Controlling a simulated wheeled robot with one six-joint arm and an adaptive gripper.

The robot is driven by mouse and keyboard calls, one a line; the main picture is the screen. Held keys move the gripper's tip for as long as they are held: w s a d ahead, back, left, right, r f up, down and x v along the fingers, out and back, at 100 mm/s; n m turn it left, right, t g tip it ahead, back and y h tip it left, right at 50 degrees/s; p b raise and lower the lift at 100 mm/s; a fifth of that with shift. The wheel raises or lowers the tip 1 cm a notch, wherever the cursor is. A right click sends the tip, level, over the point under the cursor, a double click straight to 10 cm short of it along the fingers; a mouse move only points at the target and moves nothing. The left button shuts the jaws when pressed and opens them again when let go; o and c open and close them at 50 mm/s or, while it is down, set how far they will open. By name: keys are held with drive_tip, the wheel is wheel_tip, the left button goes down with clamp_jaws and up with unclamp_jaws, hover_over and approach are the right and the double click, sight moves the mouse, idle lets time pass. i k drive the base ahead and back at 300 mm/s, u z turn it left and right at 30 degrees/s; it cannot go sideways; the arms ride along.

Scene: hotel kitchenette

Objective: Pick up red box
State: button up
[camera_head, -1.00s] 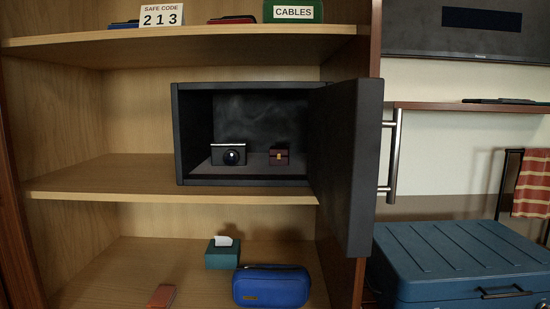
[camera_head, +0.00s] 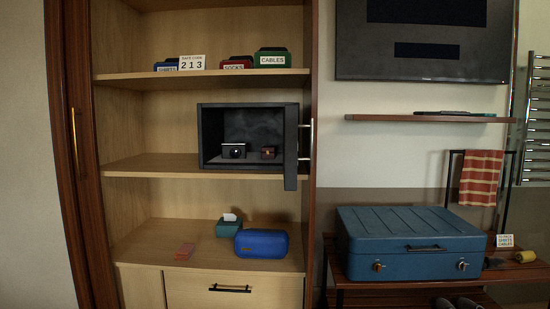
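A red box labelled SOCKS (camera_head: 237,62) stands on the top shelf, between a blue box (camera_head: 167,65) and a green box labelled CABLES (camera_head: 272,59). A small dark reddish-brown box with a gold clasp (camera_head: 268,153) sits inside the open dark safe (camera_head: 210,134), right of a black camera (camera_head: 234,151). A flat reddish item (camera_head: 185,251) lies on the lower shelf. The pictures alone do not settle which one the task means. My gripper is not in view.
The safe door (camera_head: 291,148) stands open at the right. A teal tissue box (camera_head: 229,227) and blue pouch (camera_head: 261,243) are on the lower shelf. A SAFE CODE 213 card (camera_head: 192,63) stands above. A blue suitcase (camera_head: 411,243) rests on a rack at right.

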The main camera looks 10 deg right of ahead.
sight(268, 152)
drive_tip(key=u, duration=0.65)
drive_tip(key=i, duration=0.5)
drive_tip(key=u, duration=0.75)
drive_tip(key=i, duration=1.45)
drive_tip(key=z, duration=0.6)
